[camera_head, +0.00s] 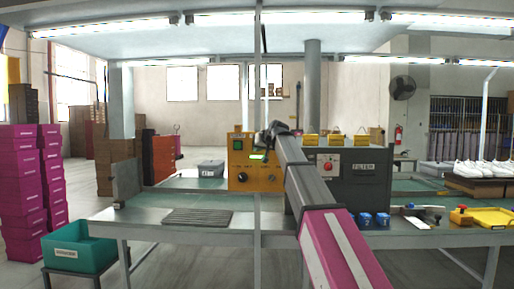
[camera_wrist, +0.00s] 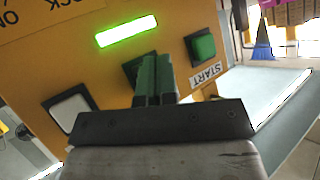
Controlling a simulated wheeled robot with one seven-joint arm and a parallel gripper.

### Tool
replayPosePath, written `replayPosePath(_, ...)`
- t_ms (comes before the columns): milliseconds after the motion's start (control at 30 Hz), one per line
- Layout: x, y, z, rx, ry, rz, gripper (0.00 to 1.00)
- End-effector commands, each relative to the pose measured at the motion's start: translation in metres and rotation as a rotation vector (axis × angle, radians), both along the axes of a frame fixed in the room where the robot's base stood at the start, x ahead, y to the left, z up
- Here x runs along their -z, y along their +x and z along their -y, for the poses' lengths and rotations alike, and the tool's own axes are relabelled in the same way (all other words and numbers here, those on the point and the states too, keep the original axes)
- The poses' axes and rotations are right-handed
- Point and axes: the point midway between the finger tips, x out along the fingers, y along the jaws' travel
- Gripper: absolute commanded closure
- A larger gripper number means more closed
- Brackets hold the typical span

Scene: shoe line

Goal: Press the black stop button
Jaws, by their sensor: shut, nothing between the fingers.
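The yellow control box (camera_head: 240,186) stands on the table. In the wrist view its yellow panel (camera_wrist: 40,75) is close and tilted. It carries a lit green display (camera_wrist: 127,31), a green button (camera_wrist: 203,46) with a START label (camera_wrist: 205,75), and a pale square button (camera_wrist: 70,108). A dark square part (camera_wrist: 130,67) lies between them, mostly hidden behind my fingers; I cannot tell whether it is the black stop button. My gripper (camera_wrist: 154,62) is shut and empty, its fingertips in front of that part. Contact cannot be told. In the head view my gripper (camera_head: 272,130) is at the box's upper right.
A grey filter box (camera_head: 372,190) stands right of the yellow box, with blue jars (camera_head: 364,219) in front. A ribbed dark mat (camera_head: 197,217) lies on the table to the left. A thin vertical post (camera_head: 257,70) rises at the box.

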Motion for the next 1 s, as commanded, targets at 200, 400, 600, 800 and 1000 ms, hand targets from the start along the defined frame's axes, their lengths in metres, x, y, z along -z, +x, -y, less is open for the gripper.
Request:
replayPosePath(200, 0.0, 0.0, 0.0, 0.0, 0.0, 0.0, 1.0)
replayPosePath(400, -0.0001, 0.0012, 0.0, 0.0, 0.0, 0.0, 1.0)
replayPosePath(600, -0.0003, 0.0077, 0.0001, 0.0, 0.0, 0.0, 1.0)
replayPosePath(800, -0.0001, 0.0086, 0.0002, 0.0, 0.0, 0.0, 1.0)
replayPosePath(1000, -0.0002, 0.0086, 0.0004, 0.0, 0.0, 0.0, 1.0)
